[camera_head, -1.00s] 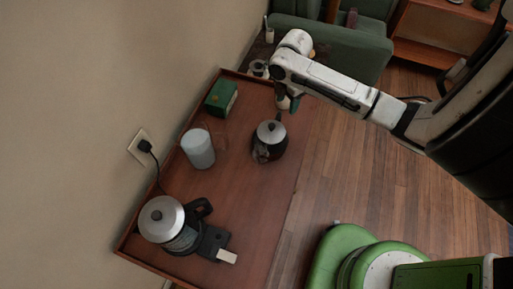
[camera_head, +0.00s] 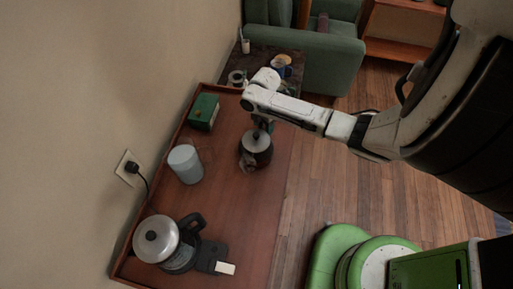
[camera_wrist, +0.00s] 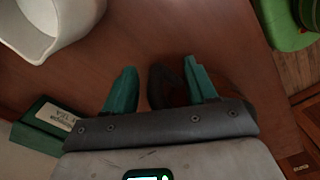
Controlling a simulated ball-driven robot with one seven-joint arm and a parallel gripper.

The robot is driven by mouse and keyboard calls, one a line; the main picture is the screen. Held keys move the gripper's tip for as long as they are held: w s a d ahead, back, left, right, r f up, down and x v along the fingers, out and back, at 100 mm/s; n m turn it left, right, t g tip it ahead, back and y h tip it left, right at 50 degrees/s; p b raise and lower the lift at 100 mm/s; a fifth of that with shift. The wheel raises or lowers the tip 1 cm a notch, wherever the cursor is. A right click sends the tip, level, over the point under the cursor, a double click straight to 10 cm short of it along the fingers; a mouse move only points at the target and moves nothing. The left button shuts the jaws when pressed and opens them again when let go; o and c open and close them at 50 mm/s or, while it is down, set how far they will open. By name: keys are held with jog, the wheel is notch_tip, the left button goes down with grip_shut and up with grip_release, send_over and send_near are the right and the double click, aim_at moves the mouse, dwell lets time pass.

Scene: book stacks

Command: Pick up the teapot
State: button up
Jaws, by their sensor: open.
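The teapot (camera_head: 257,150), dark with a silver lid, stands upright on the brown wooden table (camera_head: 225,225). My gripper (camera_head: 264,126) is at the teapot's far side, close to its rim, with the arm reaching in from the right. In the wrist view my gripper's teal fingers (camera_wrist: 158,80) are open and apart. A dark part (camera_wrist: 168,88), which looks like the teapot's handle, shows between them. I cannot tell whether the fingers touch it. Most of the teapot is unclear in the wrist view.
A white cylinder (camera_head: 186,164) stands left of the teapot. A green box (camera_head: 203,112) is behind it. An electric kettle (camera_head: 160,241) on a black base is at the front left, near a wall socket (camera_head: 128,169). Free tabletop lies between kettle and teapot.

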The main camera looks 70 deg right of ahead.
jog(key=shift+f, duration=0.4)
grip_shut()
jog(key=shift+r, duration=0.1)
dwell(1.1)
